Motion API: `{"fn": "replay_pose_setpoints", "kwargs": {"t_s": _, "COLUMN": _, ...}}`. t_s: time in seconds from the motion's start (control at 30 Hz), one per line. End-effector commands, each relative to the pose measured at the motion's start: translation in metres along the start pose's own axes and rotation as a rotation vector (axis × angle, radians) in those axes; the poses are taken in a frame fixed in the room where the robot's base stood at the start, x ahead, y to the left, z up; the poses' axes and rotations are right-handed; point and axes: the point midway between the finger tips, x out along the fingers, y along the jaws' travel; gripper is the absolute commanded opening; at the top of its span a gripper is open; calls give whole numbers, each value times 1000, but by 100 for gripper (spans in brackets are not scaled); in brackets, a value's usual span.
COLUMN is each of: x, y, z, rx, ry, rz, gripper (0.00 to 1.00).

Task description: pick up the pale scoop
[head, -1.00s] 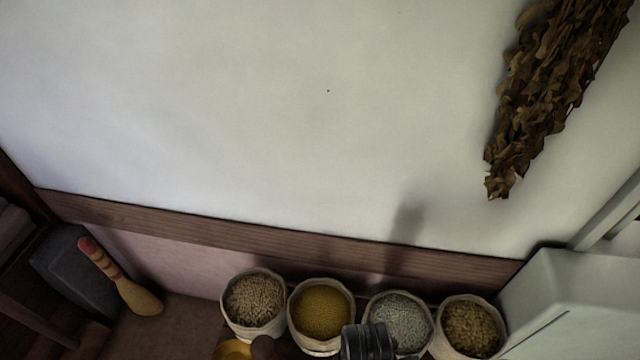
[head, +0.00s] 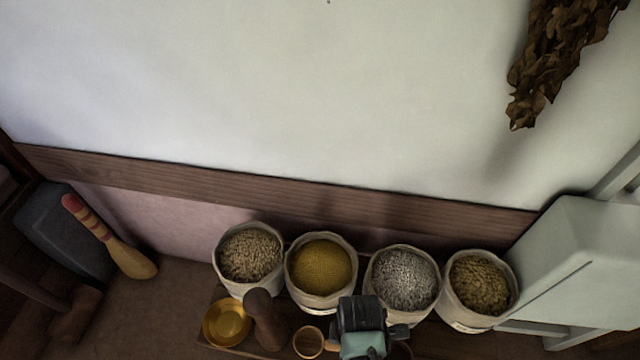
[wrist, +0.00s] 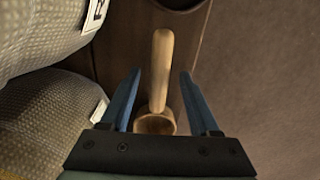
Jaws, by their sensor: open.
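The pale scoop (wrist: 161,75) lies on a brown wooden surface in the wrist view. Its straight handle points up the picture and its round bowl is at the bottom, partly hidden by my gripper's dark palm. My gripper (wrist: 160,73) is open, with one blue finger on each side of the scoop and gaps between. In the head view the bowl of the scoop (head: 308,342) shows low in the picture, just left of my gripper (head: 362,340), which hides most of the handle. The fingertips cannot be made out there.
Several grain sacks stand along the wall behind, among them one of yellow grain (head: 321,266) and one of grey grain (head: 402,279). A yellow dish (head: 227,322) and a dark brown upright object (head: 265,320) are left of the scoop. A pale cabinet (head: 580,255) is at right.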

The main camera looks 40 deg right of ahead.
Motion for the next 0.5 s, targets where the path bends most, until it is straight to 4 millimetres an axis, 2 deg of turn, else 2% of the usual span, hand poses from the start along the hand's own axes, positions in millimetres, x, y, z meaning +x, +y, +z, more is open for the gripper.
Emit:
{"fn": "replay_pose_setpoints", "kwargs": {"t_s": 0.03, "x": 6, "y": 0, "z": 0, "rx": 0, "ry": 0, "rz": 1, "gripper": 62}}
{"fn": "replay_pose_setpoints", "kwargs": {"t_s": 0.27, "x": 4, "y": 0, "z": 0, "rx": 0, "ry": 0, "rz": 2, "gripper": 61}}
{"fn": "replay_pose_setpoints", "kwargs": {"t_s": 0.5, "x": 4, "y": 0, "z": 0, "rx": 0, "ry": 0, "rz": 2, "gripper": 18}}
